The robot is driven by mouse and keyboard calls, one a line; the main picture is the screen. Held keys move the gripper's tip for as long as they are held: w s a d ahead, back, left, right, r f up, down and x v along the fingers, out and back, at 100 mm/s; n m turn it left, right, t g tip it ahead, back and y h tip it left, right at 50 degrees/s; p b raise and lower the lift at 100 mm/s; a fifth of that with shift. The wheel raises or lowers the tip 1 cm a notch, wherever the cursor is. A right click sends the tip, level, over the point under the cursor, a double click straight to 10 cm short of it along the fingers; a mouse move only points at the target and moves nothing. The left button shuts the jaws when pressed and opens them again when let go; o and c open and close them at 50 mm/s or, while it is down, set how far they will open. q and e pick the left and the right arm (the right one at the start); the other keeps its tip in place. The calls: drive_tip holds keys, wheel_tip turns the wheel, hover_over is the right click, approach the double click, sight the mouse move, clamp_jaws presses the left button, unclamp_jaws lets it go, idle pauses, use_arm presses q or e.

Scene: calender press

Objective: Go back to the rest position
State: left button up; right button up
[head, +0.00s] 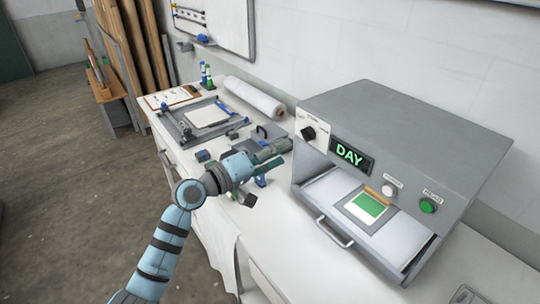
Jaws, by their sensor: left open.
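My left gripper (272,154) is open and hangs above the white bench, just left of the grey calender press (405,130). Its jaws look empty and apart from the press. The press display (350,154) reads "DAY" in green. Its drawer (325,198) is pulled out at the front. A green and white piece (368,207) lies on a grey plate in the drawer. A black knob (308,133), a white button (389,190) and a green button (428,206) sit on the press front. My right gripper is not in view.
Behind my left gripper, a frame fixture (210,118) holds a white sheet. A white roll (254,100) lies along the wall. A clipboard (170,97) and small bottles (206,75) stand farther back. Bare bench (285,240) shows in front of the press. Open floor (60,200) lies left.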

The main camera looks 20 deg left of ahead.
use_arm(q)
drive_tip(key=v, duration=0.3)
